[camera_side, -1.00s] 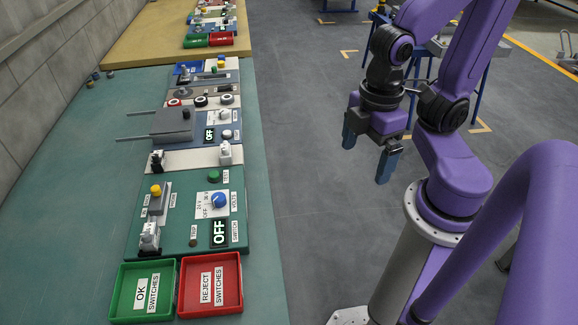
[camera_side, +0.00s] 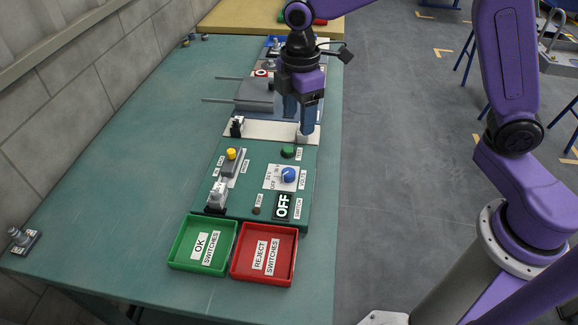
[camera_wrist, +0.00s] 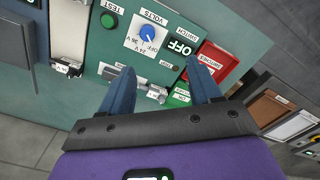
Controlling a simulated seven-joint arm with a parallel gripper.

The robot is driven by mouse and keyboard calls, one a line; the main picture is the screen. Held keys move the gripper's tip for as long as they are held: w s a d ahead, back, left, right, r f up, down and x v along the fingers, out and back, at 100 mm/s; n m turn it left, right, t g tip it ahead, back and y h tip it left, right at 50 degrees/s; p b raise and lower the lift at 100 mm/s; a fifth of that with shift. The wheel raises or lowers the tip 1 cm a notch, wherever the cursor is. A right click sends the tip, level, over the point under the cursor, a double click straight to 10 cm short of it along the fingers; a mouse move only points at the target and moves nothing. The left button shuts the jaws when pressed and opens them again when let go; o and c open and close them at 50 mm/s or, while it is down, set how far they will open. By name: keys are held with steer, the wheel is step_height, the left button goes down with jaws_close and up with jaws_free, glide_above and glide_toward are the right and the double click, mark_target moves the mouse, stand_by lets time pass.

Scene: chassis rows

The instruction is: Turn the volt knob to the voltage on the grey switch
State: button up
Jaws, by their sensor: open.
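The blue volt knob (camera_side: 288,175) sits on a white dial plate on the green panel (camera_side: 262,160). It also shows in the wrist view (camera_wrist: 147,33), beyond my fingertips. The display (camera_side: 282,206) beside it reads OFF. A grey switch (camera_side: 217,194) stands in a holder at the panel's left; its marking is too small to read. A light switch (camera_side: 304,137) and a dark-based one (camera_side: 237,127) stand on the pale strip behind. My gripper (camera_side: 298,118) is open and empty, pointing down near the light switch, apart from the knob.
A green OK tray (camera_side: 176,246) and a red REJECT tray (camera_side: 288,270) lie in front of the panel. A yellow button (camera_side: 231,153) and a green TEST button (camera_side: 288,152) rise from the panel. A loose switch (camera_side: 22,238) lies far left; the bench between is clear.

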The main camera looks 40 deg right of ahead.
mark_target(289, 171)
steer(key=w+f, duration=0.1)
steer(key=f, duration=0.5)
steer(key=w+f, duration=0.1)
steer(key=f, duration=0.5)
steer(key=w+f, duration=0.1)
steer(key=f, duration=0.5)
steer(key=shift+w+f, duration=0.1)
steer(key=shift+f, duration=0.1)
steer(key=c, duration=1)
steer(key=shift+c, duration=0.2)
